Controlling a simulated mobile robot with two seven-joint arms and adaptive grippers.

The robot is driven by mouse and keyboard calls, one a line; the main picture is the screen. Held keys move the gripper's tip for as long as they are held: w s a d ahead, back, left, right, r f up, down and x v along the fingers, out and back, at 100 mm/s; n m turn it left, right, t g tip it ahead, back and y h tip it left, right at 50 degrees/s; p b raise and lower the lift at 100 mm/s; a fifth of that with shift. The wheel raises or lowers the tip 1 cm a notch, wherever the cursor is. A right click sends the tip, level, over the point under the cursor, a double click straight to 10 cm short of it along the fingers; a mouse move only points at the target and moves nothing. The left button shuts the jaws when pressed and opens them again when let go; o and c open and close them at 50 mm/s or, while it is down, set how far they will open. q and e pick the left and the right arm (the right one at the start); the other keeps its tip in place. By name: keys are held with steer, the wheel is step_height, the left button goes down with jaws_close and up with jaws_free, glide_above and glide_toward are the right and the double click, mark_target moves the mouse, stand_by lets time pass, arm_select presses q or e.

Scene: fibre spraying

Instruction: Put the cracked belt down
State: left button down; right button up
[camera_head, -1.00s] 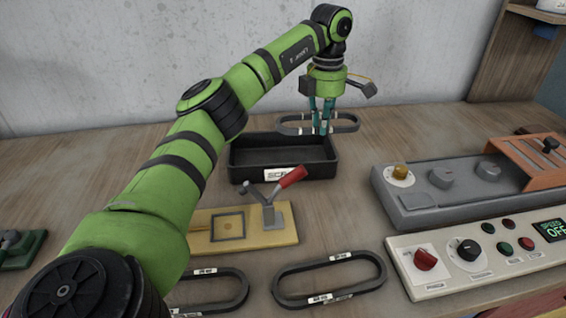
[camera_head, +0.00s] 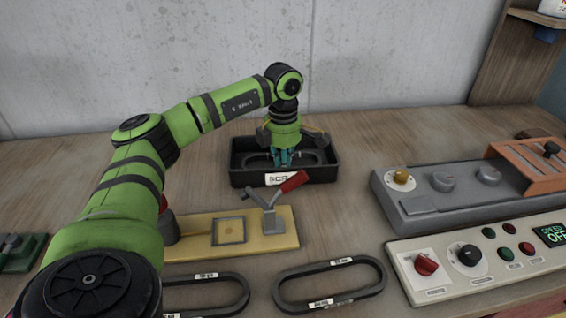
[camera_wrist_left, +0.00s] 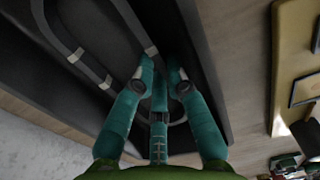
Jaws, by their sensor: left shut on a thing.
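My left gripper (camera_head: 284,160), with teal fingers, is inside the black scrap tray (camera_head: 325,174) by the back wall. It is shut on a dark looped belt (camera_head: 319,157) lying low within the tray walls. In the left wrist view, my fingers (camera_wrist_left: 158,85) close around one end of the belt (camera_wrist_left: 70,50), and the tray wall (camera_wrist_left: 205,60) runs beside them. The fingers partly hide the belt, so cracks and full contact with the tray floor cannot be made out. My right gripper is in no view.
Two other belts, one at left (camera_head: 207,278) and one at right (camera_head: 330,264), lie at the front. A yellow fixture (camera_head: 280,240) with a red-handled clamp (camera_head: 290,182) stands before the tray. Control panels (camera_head: 420,258) fill the right side.

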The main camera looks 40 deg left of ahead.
arm_select(q)
steer(key=shift+f, duration=0.1)
steer(key=c, duration=1.5)
jaws_free()
step_height(320, 180, up, 12)
steer(key=shift+r, duration=0.2)
